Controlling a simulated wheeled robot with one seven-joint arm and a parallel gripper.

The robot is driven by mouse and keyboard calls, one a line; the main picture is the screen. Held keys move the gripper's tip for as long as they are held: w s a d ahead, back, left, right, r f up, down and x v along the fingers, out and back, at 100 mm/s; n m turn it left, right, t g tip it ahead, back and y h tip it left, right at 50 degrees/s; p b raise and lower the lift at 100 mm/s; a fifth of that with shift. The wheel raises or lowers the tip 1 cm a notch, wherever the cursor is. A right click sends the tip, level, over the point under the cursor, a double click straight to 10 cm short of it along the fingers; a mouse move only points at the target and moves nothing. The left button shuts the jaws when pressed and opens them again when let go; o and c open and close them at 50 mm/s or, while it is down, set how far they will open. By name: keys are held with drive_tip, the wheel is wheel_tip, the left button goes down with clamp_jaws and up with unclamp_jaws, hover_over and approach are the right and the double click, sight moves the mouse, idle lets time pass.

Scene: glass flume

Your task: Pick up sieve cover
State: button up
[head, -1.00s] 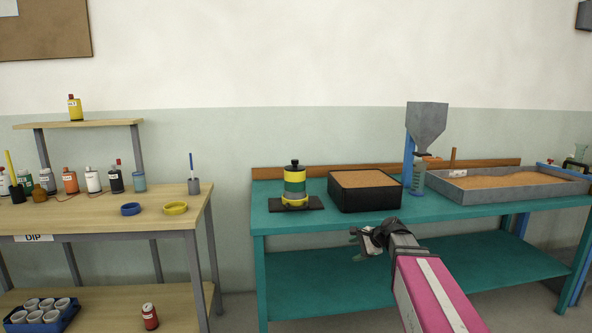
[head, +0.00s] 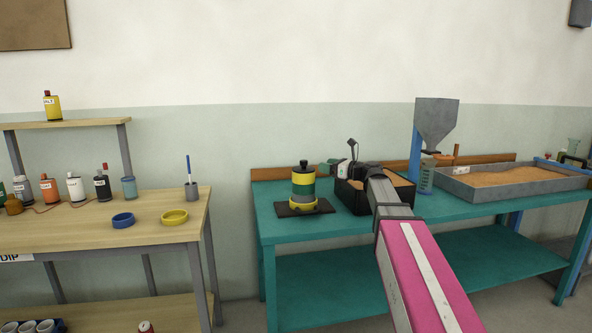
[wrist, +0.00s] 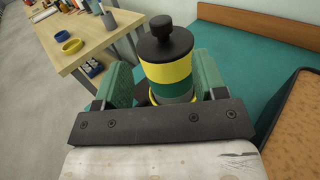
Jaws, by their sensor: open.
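The sieve cover (head: 303,165) is the black lid with a knob on top of an upright stack of yellow, green and grey sieves (head: 303,189). In the wrist view the cover (wrist: 165,42) tops the stack (wrist: 168,77), ahead of my gripper. My gripper (head: 333,168) is just right of the stack at about the height of its upper part. In the wrist view its green fingers (wrist: 158,86) are open, one to each side of the stack's lower outline. Contact cannot be told. Nothing is held.
The stack stands on a dark base plate (head: 289,211) on the teal bench (head: 280,232). A black box of sand (head: 350,197) lies under my arm. A sand tray (head: 470,193) and grey hopper (head: 436,120) are further right. A wooden table (head: 70,225) is left.

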sight(306, 161)
drive_tip(key=x, duration=1)
drive_tip(key=shift+w+a+f, duration=0.1)
drive_tip(key=shift+f, duration=0.1)
drive_tip(key=c, duration=1.1)
drive_tip(key=shift+r, duration=0.1)
